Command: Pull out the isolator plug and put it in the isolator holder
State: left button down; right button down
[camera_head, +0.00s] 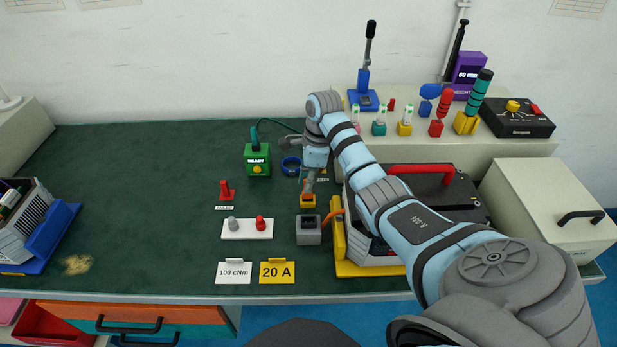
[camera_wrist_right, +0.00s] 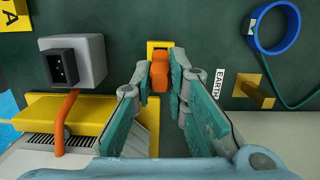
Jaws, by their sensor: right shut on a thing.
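The isolator plug, an orange block (camera_wrist_right: 160,74), is between the fingertips of my right gripper (camera_wrist_right: 161,84), which is shut on it. In the head view my right gripper (camera_head: 309,187) points down just behind the grey box. The plug is at a small yellow holder (camera_wrist_right: 158,46), which shows past it in the wrist view. I cannot tell whether the plug is seated in it or just above it. The grey box (camera_head: 308,233) has a dark, empty socket face (camera_wrist_right: 63,69) and an orange cable running to the yellow-framed unit. My left gripper is not in view.
The yellow-framed unit (camera_head: 343,250) with a red handle stands close right of the gripper. A blue ring (camera_head: 290,165) and a green READY box (camera_head: 257,159) are behind and left. A white tray (camera_head: 247,229) is left. The mat further left is mostly clear.

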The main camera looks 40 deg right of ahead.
jog(key=shift+f+b, duration=0.55)
jog(key=shift+f, duration=0.35)
jog(key=c, duration=1.5)
grip_release()
